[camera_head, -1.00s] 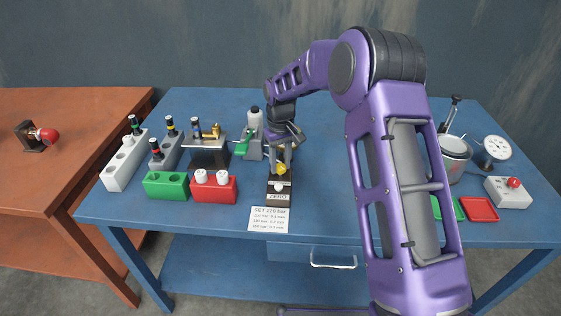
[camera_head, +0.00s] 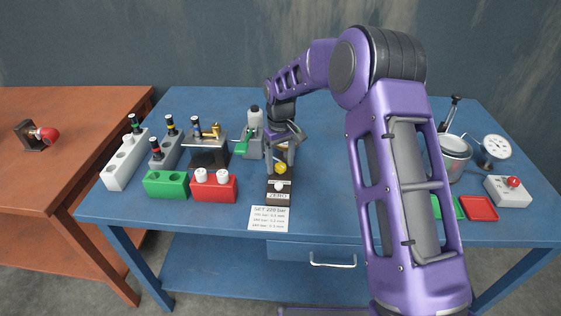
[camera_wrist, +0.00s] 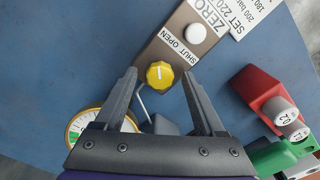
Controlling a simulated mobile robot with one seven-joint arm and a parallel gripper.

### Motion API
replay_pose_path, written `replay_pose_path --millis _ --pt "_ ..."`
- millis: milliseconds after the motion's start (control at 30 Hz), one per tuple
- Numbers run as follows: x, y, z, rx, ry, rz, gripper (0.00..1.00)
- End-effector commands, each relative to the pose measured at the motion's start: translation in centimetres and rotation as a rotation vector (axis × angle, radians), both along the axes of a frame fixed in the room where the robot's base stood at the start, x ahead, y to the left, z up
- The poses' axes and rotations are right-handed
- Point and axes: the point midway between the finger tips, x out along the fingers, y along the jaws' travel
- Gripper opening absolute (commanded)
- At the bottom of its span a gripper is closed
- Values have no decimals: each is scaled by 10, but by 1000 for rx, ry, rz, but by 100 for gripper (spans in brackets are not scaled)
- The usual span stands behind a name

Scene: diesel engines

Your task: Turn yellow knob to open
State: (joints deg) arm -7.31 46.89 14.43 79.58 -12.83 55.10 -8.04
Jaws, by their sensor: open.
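The yellow knob (camera_wrist: 159,75) sits on a brown panel (camera_wrist: 169,47) marked SHUT and OPEN. A short pale mark shows on its face. In the wrist view my gripper (camera_wrist: 159,74) is open, with one finger on each side of the knob and a visible gap on both sides. In the head view my gripper (camera_head: 280,160) is just above and behind the knob (camera_head: 280,168), and nothing is held.
A white button (camera_wrist: 196,33) sits on the same panel by the ZERO label. A red block (camera_head: 214,187) and a green block (camera_head: 166,185) stand to the left. A round gauge (camera_wrist: 88,128) is partly hidden by my gripper in the wrist view.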

Motion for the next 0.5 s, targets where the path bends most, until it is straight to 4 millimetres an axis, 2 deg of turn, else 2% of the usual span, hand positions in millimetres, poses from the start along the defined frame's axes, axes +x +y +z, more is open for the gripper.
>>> replay_pose_path --millis 133,267,500 --pt "0 0 4 1 -1 -1 72" --pt "1 0 21 1 -3 -1 72" --pt "1 0 78 1 -5 0 72"
